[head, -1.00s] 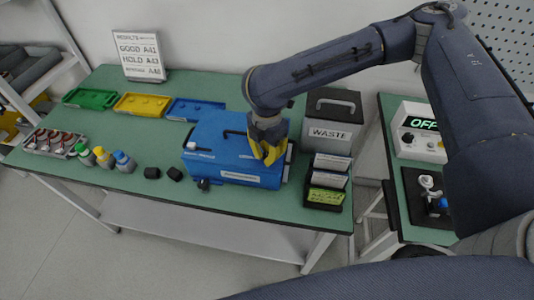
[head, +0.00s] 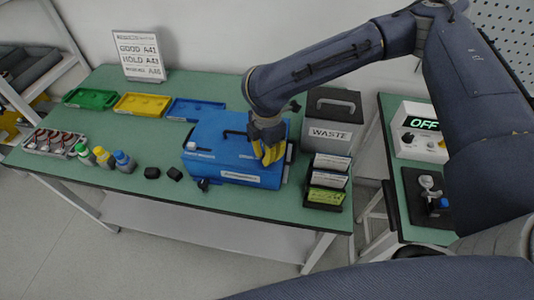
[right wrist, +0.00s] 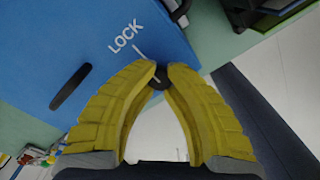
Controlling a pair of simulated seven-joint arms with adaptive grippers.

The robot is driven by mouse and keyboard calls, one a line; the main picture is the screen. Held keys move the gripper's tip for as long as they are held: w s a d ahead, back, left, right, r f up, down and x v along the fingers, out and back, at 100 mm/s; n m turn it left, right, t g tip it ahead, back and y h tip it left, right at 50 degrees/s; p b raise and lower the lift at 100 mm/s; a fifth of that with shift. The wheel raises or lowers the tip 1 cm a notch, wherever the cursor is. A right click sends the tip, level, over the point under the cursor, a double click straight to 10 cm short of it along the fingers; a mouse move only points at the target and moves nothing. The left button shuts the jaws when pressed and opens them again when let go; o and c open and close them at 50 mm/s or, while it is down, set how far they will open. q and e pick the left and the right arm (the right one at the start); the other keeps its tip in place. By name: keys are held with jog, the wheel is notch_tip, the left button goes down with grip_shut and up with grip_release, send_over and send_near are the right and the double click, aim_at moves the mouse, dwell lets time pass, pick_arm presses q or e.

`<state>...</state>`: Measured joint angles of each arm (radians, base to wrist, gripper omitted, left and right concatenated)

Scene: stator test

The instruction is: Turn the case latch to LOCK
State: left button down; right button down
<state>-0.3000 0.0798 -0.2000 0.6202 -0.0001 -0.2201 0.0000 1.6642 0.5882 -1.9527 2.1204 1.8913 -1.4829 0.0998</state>
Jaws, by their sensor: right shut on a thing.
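The blue case (head: 215,140) stands on the green bench with its lid shut. It also fills the upper left of the right wrist view (right wrist: 60,40). White LOCK lettering (right wrist: 126,36) and a short white mark are on its lid near the edge. My right gripper (head: 271,161) is at the right part of the case. In the right wrist view my right gripper (right wrist: 162,70) has its yellow fingertips closed on a small dark latch (right wrist: 157,80), mostly hidden between them; its exact angle is unclear. My left gripper is not in view.
A grey WASTE bin (head: 331,133) and a black card holder (head: 327,185) stand close right of the case. Green, yellow and blue trays (head: 196,109) lie behind and left. Bottles (head: 104,157) and two black blocks (head: 152,172) are left. The bench front is clear.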

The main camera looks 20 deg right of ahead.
jog(key=c, duration=1.1)
grip_release()
jog(key=shift+c, duration=0.2)
jog(key=shift+r, duration=0.15)
notch_tip(320, 180, up, 12)
